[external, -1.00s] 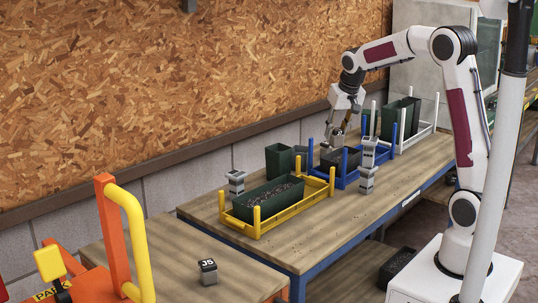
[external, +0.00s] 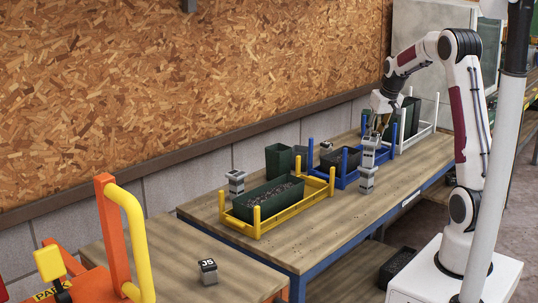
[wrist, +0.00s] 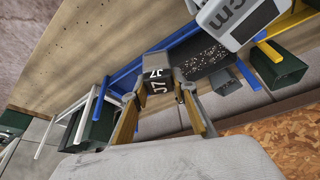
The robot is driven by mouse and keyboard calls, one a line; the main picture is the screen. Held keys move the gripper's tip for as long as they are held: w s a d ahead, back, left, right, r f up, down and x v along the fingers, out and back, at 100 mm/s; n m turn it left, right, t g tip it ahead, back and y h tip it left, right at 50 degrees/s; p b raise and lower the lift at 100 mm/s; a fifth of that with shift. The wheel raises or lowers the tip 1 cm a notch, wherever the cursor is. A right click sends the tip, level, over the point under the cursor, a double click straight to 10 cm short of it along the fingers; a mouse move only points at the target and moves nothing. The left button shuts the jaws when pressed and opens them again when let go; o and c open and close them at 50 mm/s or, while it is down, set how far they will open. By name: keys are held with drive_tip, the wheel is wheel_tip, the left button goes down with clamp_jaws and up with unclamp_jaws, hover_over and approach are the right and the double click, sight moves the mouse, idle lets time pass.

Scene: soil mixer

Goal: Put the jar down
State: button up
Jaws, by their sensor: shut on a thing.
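My gripper (wrist: 157,97) is shut on a small grey jar with a dark face marked in white, seeming to read J7 (wrist: 157,72). The jar sits between the fingertips in the wrist view. In the external view my gripper (external: 377,126) is over the back part of the table, near the right end of the blue rack (external: 345,183).
A grey post-like device (external: 367,178) stands in front of the blue rack. A yellow rack (external: 262,232) holds a green soil trough (external: 268,200). A white rack (external: 418,138) is at the right. Another jar, J5 (external: 208,272), sits on the near table.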

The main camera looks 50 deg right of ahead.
drive_tip(key=shift+s+d+f, duration=0.2)
drive_tip(key=shift+s+d, duration=0.15)
drive_tip(key=shift+d, duration=0.25)
drive_tip(key=shift+s+d+f, duration=0.25)
drive_tip(key=shift+s+d, duration=0.1)
drive_tip(key=shift+d, duration=0.25)
drive_tip(key=shift+s+d+f, duration=0.2)
drive_tip(key=shift+s+d, duration=0.15)
drive_tip(key=shift+d, duration=0.25)
drive_tip(key=shift+f, duration=3.1)
drive_tip(key=shift+f, duration=1.9)
drive_tip(key=shift+f, duration=0.15)
drive_tip(key=o, duration=1.1)
